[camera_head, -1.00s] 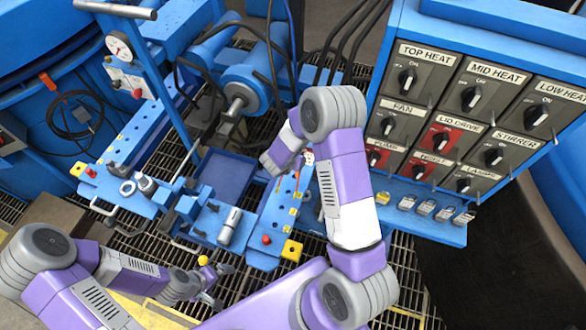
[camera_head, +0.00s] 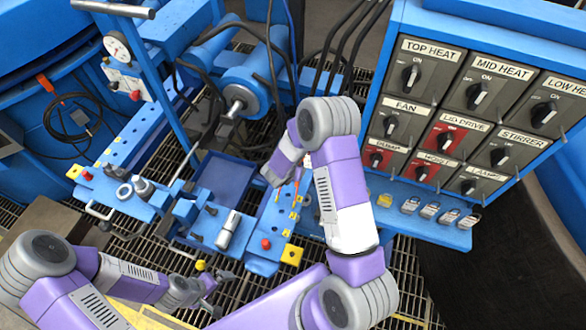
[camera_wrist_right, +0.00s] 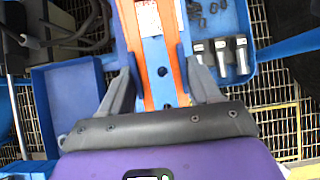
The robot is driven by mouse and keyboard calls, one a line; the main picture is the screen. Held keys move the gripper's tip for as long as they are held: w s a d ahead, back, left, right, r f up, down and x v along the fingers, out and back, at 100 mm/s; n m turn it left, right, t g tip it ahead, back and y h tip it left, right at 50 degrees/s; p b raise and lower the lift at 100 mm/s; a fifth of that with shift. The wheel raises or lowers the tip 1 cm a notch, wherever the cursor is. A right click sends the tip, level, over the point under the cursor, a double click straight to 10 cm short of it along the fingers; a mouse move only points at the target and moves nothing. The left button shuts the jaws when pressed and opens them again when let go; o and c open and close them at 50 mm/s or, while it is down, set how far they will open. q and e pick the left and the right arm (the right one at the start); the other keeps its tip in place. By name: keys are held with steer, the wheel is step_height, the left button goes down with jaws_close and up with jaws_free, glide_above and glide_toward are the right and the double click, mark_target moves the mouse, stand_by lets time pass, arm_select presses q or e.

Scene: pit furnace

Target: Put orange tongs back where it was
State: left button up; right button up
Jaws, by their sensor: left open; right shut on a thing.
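The orange tongs (camera_wrist_right: 179,45) show in the right wrist view as two orange arms running up the picture, over a blue surface with holes. My right gripper (camera_wrist_right: 157,75) is shut on them, one finger along each outer side. In the head view only small orange parts of the tongs (camera_head: 297,190) show over the holed blue bench bar (camera_head: 268,228); my right arm hides most of that gripper. Whether the tongs touch the bar I cannot tell. My left gripper (camera_head: 213,290) is open and empty at the lower left, in front of the bench.
A control panel (camera_head: 437,120) with knobs stands at the right, with padlocks (camera_head: 427,211) on the ledge below. A blue tray (camera_head: 222,180) lies left of the bar. The right wrist view shows metal cylinders (camera_wrist_right: 220,60) beside the tongs. A yellow block (camera_head: 292,255) sits at the bar's near end.

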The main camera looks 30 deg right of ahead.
steer(key=shift+f, duration=0.15)
steer(key=o, duration=0.6)
steer(key=shift+o, duration=0.2)
